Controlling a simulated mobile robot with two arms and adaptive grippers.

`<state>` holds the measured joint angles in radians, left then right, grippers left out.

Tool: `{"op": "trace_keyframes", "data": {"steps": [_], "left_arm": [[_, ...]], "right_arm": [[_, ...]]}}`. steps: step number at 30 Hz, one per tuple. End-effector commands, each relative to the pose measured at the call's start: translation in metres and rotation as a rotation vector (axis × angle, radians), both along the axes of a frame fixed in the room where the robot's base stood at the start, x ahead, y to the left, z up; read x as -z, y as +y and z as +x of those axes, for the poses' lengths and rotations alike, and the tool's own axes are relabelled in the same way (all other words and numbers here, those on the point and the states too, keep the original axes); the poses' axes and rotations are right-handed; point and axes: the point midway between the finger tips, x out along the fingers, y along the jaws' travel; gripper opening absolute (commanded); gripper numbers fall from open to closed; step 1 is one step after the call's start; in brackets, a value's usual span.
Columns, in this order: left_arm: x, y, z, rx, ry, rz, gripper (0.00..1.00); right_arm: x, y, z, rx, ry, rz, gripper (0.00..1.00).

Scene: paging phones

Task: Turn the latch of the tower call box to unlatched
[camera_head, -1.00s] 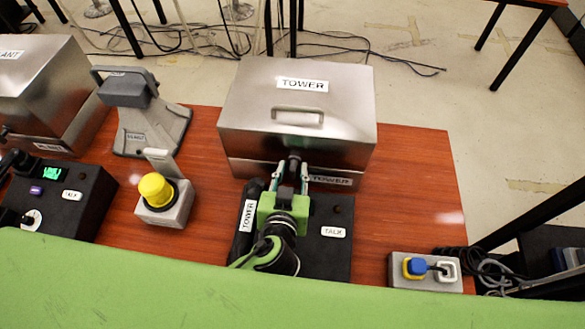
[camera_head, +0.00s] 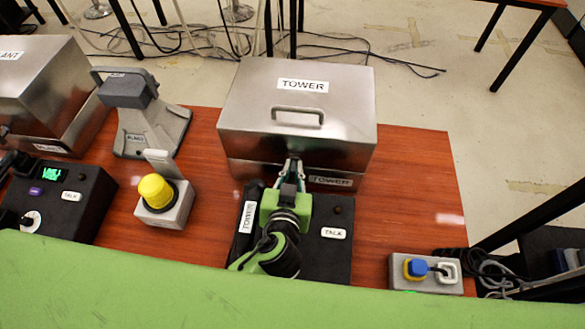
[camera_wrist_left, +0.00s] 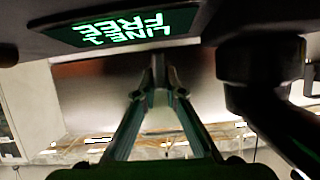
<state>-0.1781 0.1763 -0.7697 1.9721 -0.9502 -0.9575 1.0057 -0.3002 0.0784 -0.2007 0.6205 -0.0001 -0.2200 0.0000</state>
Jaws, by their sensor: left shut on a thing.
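The tower call box (camera_head: 345,110) is a closed steel box with a sloped lid and TOWER labels, at the middle back of the table in the head view. Its small dark latch (camera_head: 292,163) is at the middle of the front, mostly hidden by my gripper. My left gripper (camera_head: 290,173) reaches it from the front and is shut on it. In the left wrist view my fingers (camera_wrist_left: 158,93) converge on the dark latch (camera_wrist_left: 158,66) against the blurred metal front. I cannot read the latch's exact angle. My right gripper is out of view.
A black tower talk unit (camera_head: 325,258) with a handset lies below my gripper; its lit LINE FREE display (camera_wrist_left: 130,27) shows upside down. A yellow button (camera_head: 157,190) and a grey stand (camera_head: 150,130) are left. Bare wood lies between.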

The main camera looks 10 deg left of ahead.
Motion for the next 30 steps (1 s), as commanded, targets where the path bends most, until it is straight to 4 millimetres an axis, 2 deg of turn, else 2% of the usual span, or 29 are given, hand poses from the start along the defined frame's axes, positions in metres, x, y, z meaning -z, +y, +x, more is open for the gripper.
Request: {"op": "trace_keyframes", "data": {"steps": [18, 30], "left_arm": [[0.003, -0.008, 0.0, -0.002, 0.0, 0.417, 0.0], [0.003, -0.01, 0.001, 0.0, -0.003, 0.562, 0.0]], "right_arm": [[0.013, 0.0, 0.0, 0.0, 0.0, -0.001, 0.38], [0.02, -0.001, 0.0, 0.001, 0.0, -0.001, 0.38]]}}
